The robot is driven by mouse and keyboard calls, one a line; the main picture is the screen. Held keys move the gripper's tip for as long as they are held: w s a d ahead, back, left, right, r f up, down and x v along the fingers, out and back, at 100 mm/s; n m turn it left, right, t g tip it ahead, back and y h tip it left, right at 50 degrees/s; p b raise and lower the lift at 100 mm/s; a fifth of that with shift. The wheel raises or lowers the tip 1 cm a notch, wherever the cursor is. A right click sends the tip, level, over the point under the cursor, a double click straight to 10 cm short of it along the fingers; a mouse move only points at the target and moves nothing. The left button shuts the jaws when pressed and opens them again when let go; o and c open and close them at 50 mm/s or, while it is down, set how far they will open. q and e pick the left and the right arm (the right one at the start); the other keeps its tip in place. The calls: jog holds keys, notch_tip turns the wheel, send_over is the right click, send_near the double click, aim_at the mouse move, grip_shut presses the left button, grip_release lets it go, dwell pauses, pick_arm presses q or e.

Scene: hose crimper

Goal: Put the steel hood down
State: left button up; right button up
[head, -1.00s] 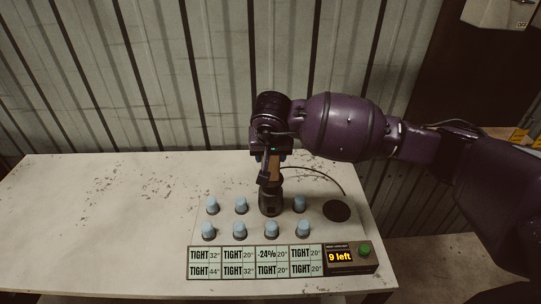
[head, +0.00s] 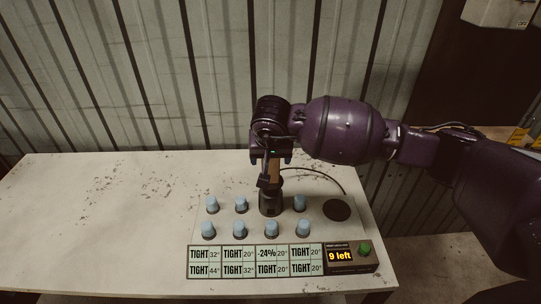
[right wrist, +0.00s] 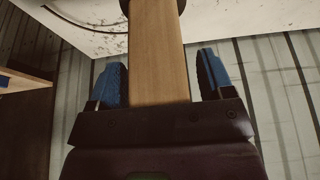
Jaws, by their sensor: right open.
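The steel hood (head: 270,203) is a dark, upright cylinder with a wooden handle on top. It stands among the light-blue caps on the board, in the third place of the back row, and hides what is under it. My right gripper (head: 270,160) is above it, pointing down and open. In the right wrist view, the wooden handle (right wrist: 157,60) runs between the two blue-padded fingers, with a gap visible on each side. The hood's lower end is cut off in that view. My left gripper is out of view.
Several light-blue caps (head: 241,204) stand in two rows. A dark round disc (head: 337,210) is right of the hood, with a thin dark curved line behind it. In front are a readout panel (head: 255,261), a "9 left" display (head: 340,256) and a green button (head: 365,249). The table's left side (head: 100,220) is clear.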

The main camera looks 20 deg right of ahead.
jog(key=shift+r, duration=0.3)
jog(key=v, duration=1.1)
jog(key=shift+s+r+b, duration=0.25)
jog(key=shift+s+b, duration=0.05)
jog(key=shift+a, duration=0.1)
